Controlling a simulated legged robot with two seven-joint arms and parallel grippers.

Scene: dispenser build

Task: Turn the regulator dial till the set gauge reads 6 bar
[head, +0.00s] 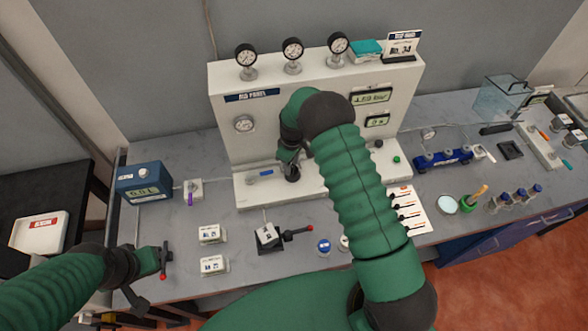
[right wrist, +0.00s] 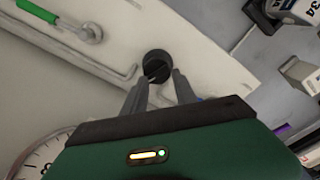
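The needle readings are too small to tell. A dark round knob (right wrist: 157,62), which looks like the regulator dial, sits just beyond my right fingertips in the right wrist view. My right gripper (right wrist: 162,77) has its fingers apart at the knob's near edge; contact is unclear. In the head view my right gripper (head: 290,168) is low before the panel. My left gripper (head: 162,262) is near the bench's front left.
Several gauges (head: 292,50) stand on top of the panel. A digital display (head: 371,96) is on its right side. A blue box (head: 145,182) stands at left. A green-handled valve (right wrist: 38,12) lies near the knob.

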